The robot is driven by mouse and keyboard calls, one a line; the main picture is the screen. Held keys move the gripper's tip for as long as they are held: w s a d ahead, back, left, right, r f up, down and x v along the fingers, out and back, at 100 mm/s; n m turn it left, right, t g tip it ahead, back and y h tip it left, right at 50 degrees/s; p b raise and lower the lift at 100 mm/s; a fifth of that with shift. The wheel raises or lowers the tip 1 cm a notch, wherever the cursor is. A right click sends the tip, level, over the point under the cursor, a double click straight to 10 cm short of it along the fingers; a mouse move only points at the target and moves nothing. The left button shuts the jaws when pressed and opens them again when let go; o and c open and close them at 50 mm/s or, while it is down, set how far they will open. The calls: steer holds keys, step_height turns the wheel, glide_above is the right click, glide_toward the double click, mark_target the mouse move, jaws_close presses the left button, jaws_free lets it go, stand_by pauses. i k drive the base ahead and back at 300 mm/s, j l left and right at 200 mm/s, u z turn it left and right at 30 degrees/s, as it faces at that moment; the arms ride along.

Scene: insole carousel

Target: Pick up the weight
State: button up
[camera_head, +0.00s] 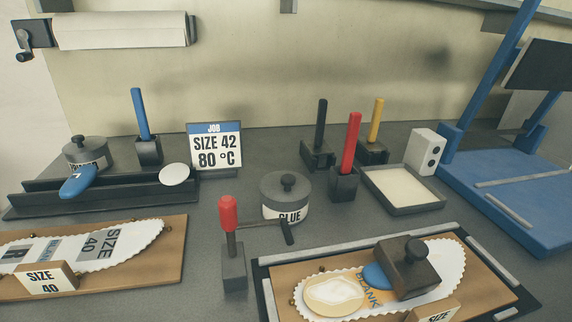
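The weight looks to be the dark block with a round knob on top (408,268). It sits on the white insole (450,262) at the lower right, over part of a blue disc (377,276) and the word "BLANK". The insole lies on a brown board (290,272) inside a dark tray with light rails. Nothing covers the knob. My gripper is not in view, so nothing shows of what it holds.
A red-handled post with a side bar (232,245) and the glue pot (285,198) stand left of the weight. Upright red (350,150), black (320,125) and yellow (375,120) handles and a shallow tray (403,190) stand behind. A "SIZE 40" board (170,235) lies left.

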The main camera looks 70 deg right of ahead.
mark_target(403, 259)
steer(key=k+z, duration=0.1)
steer(key=z, duration=0.35)
steer(key=k+j+z, duration=0.1)
steer(key=z, duration=0.8)
steer(key=k+z, duration=0.15)
steer(key=z, duration=0.3)
